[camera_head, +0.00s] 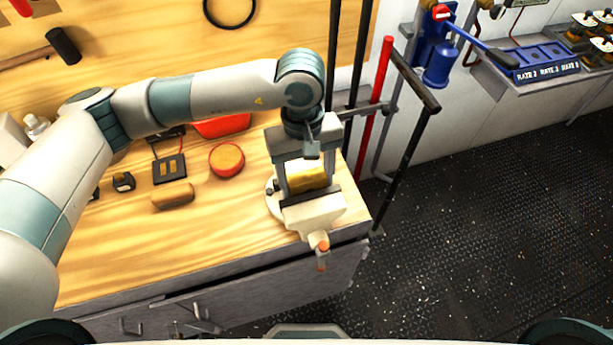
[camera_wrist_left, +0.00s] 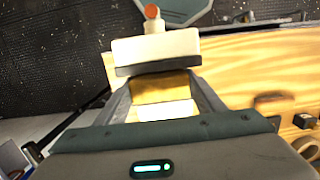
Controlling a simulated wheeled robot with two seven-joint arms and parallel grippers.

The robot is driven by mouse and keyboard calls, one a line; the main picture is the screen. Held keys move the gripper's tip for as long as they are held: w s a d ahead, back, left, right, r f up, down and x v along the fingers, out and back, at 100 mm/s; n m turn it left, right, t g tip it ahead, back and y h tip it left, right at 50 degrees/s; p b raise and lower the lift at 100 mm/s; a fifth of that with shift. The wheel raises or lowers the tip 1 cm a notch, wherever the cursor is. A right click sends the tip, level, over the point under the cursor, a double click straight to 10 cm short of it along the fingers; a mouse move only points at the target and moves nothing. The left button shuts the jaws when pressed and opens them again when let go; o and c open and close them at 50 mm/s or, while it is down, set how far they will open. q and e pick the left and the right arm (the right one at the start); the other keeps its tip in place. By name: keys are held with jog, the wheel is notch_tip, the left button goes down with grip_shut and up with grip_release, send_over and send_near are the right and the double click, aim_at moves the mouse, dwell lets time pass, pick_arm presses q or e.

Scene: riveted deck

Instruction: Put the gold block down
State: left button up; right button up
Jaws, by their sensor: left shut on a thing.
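The gold block (camera_head: 307,178) is between the fingers of my left gripper (camera_head: 308,185), over the white vise at the right end of the workbench. In the left wrist view the gold block (camera_wrist_left: 163,88) also shows between the two fingers of the left gripper (camera_wrist_left: 164,95), close to the vise's dark-edged jaw. My left gripper is shut on the block. I cannot tell whether the block touches the vise. My right gripper is not in view.
The vise (camera_head: 315,212) with an orange-tipped handle stands at the corner of the wooden workbench (camera_head: 225,230). A round red-rimmed tin (camera_head: 227,160), a brown block-like object (camera_head: 173,195) and a dark tape measure (camera_head: 123,181) lie to the left. The bench front is clear.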

aim_at(304, 171)
pick_arm(q)
jog(key=shift+f, duration=0.1)
jog(key=o, duration=1.3)
jog(key=shift+o, duration=0.4)
jog(key=shift+r, duration=0.3)
jog(key=r+b, duration=0.1)
jog(key=r, duration=0.2)
jog(key=r+b, duration=0.2)
jog(key=r, duration=0.1)
jog(key=w+r+b, duration=0.1)
jog(key=r+b, duration=0.1)
jog(key=r, duration=0.2)
jog(key=shift+w+a+r, duration=0.1)
jog(key=shift+a, duration=0.1)
jog(key=shift+r, duration=0.75)
